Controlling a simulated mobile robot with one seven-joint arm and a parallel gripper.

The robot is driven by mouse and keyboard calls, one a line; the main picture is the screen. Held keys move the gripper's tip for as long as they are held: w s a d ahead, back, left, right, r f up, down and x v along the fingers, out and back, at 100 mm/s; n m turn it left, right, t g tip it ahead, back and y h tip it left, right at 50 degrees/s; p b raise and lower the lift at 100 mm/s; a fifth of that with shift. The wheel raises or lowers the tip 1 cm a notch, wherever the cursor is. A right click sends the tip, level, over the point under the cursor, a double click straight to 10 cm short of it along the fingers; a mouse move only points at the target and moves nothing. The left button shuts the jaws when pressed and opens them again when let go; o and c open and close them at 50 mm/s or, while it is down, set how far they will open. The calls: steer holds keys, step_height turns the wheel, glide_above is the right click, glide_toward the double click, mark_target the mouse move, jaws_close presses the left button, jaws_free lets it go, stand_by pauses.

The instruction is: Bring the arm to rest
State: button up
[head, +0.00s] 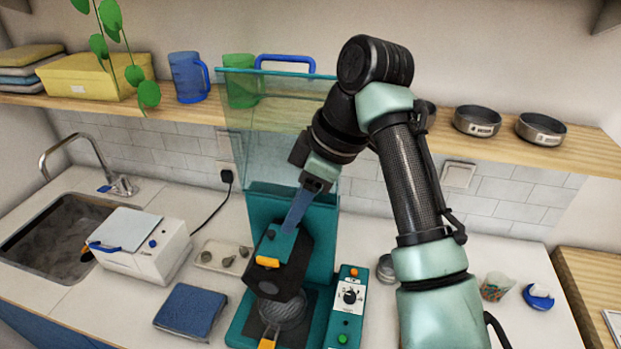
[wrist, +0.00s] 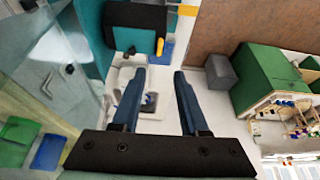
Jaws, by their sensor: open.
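My arm rises at the right of the head view, bends at a high elbow and reaches down to the left. My gripper (head: 293,226) points down, its blue fingers just above or in front of the black and teal head of the teal machine (head: 318,232); I cannot tell whether they touch. In the wrist view my gripper (wrist: 162,72) has its two blue fingers apart with nothing held between them. The machine's black and teal head (wrist: 135,25) shows beyond the fingertips, with an orange tab beside it.
A clear raised shield (head: 262,135) stands close behind my gripper. A shelf (head: 195,111) with a blue mug (head: 188,77) and metal bowls (head: 477,121) runs along the wall. A white box machine (head: 145,250), a blue pad (head: 190,311) and a control box (head: 347,305) stand on the counter.

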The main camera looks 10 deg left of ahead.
steer(key=w+a+r+m+t+y, duration=0.25)
steer(key=w+a+m+t, duration=0.2)
steer(key=m+t, duration=0.3)
steer(key=s+d+r+m+t+h, duration=0.2)
steer(key=d+r+m+t+h, duration=0.25)
steer(key=d, duration=0.35)
steer(key=s+d+r+m+t+h, duration=0.3)
steer(key=d+r+m+t, duration=0.2)
steer(key=d+m+t, duration=0.15)
steer(key=s+r+t+b, duration=0.1)
steer(key=s+r+t, duration=0.3)
steer(key=r, duration=0.7)
steer(key=s+r+t+b, duration=0.1)
steer(key=s+r+t, duration=0.4)
steer(key=s+r, duration=0.3)
step_height(320, 180, up, 3)
steer(key=shift+s+d+f+n, duration=0.1)
steer(key=shift+s+d+n, duration=0.05)
steer(key=shift+n, duration=0.2)
